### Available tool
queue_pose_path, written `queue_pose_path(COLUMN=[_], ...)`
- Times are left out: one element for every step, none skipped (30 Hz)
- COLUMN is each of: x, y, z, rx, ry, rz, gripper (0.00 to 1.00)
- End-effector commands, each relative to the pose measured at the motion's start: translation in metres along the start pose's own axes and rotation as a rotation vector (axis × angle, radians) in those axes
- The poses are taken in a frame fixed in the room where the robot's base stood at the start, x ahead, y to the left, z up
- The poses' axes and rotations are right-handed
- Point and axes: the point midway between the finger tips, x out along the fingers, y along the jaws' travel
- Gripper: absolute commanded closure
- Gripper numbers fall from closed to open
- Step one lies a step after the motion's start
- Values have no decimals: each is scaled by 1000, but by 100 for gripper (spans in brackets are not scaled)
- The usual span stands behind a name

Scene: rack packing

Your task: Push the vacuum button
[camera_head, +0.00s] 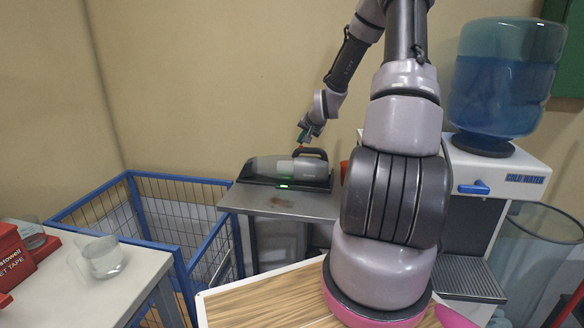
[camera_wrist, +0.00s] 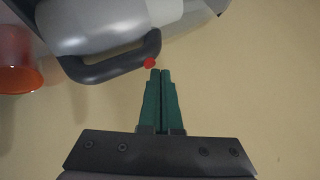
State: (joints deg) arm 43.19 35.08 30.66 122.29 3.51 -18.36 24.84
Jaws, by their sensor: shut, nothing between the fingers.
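The handheld vacuum (camera_head: 290,169), grey and black, sits in its dark base on a small metal table (camera_head: 300,203). A green light shows on the front of the base. In the wrist view the vacuum body (camera_wrist: 95,22) fills the upper left, with its dark loop handle (camera_wrist: 110,68). A small red button (camera_wrist: 149,63) is at the end of the handle. My gripper (camera_wrist: 160,72) has green fingers shut together with nothing between them. The fingertips are just below the red button in the wrist view; I cannot tell if they touch. In the head view my gripper (camera_head: 303,136) is just above the handle.
An orange-red cup (camera_wrist: 18,62) stands beside the vacuum. A water cooler (camera_head: 500,165) stands at right, with a clear bin (camera_head: 535,255) beside it. A blue wire crate (camera_head: 160,215) is at left, near a table (camera_head: 75,285) with a clear cup (camera_head: 98,257) and red tape boxes (camera_head: 14,262).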

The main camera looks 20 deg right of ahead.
Motion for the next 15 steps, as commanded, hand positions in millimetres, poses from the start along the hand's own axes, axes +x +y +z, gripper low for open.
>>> queue_pose_path(x=[-2, -3, -4, -5, -5, -5, -5, -5, -5, -5, -5, -5, -6, -6, -8], y=[-1, -2, -3, -3, -3, -3, -3, -3, -3, -3, -3, -4, -4, -5, -6], z=[-2, -3, -3, -4, -4, -4, -4, -4, -4, -4, -4, -4, -4, -5, -7], rx=[0, 0, 0, 1, 1, 1, 1, 1, 1, 1, 1, 1, 0, 0, 0], ry=[2, 1, 1, 0, 0, 0, -1, -1, 0, -1, 0, 0, 0, 1, 2], rz=[0, 0, 0, 0, 1, 1, 1, 1, 0, 0, 0, 0, 0, 0, 0], gripper=[100, 100, 100, 100, 100, 100, 100, 100, 100, 100, 100, 100, 100, 100, 100])
